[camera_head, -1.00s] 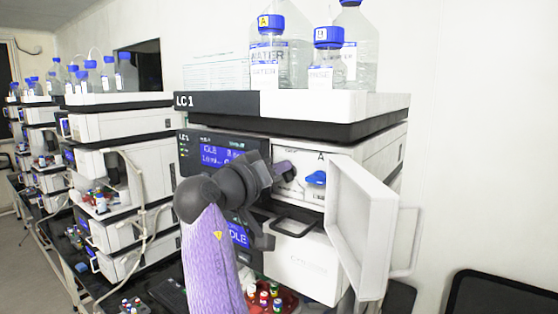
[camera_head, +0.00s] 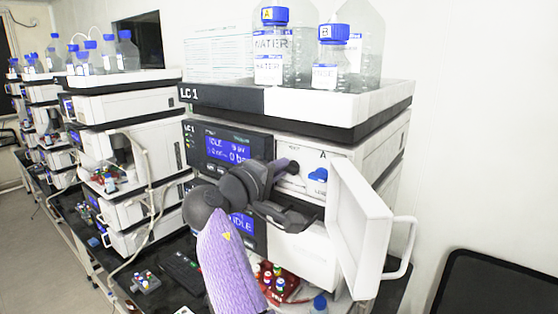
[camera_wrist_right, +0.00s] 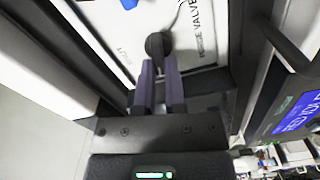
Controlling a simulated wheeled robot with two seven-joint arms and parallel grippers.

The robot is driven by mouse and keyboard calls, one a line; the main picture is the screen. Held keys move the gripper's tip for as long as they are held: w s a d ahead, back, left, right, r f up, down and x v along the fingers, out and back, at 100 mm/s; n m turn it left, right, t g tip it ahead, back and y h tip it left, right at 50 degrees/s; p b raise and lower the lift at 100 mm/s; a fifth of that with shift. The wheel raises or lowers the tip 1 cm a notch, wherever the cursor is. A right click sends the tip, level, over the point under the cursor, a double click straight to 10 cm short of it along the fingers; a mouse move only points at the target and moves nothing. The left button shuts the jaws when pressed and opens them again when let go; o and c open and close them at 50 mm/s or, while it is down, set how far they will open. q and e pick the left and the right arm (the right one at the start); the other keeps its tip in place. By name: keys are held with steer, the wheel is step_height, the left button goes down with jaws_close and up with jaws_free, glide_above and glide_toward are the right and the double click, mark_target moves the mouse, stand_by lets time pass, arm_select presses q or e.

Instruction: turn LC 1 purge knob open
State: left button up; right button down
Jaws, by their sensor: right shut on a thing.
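The LC 1 stack (camera_head: 220,98) stands in the middle of the head view. Its pump front panel is exposed behind an open white door (camera_head: 362,225). The dark round purge knob (camera_wrist_right: 157,44) sits beside the "PURGE VALVE" lettering in the right wrist view. My right gripper (camera_wrist_right: 161,72) is shut on this knob, its two purple-grey fingers on either side of it. In the head view the right gripper (camera_head: 287,168) reaches the panel left of a blue part (camera_head: 318,174), and the knob is mostly hidden by the fingers. My left gripper is not in view.
Bottles with blue caps (camera_head: 272,50) stand on the white top tray (camera_head: 330,104). A red vial rack (camera_head: 283,290) is below the gripper. Similar stacks (camera_head: 120,122) stand at the left. A dark screen (camera_head: 500,285) is at the lower right.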

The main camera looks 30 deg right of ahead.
steer(key=shift+n, duration=0.4)
steer(key=c, duration=0.7)
jaws_free()
steer(key=b+v, duration=0.4)
steer(key=v, duration=0.6)
steer(key=shift+w, duration=0.1)
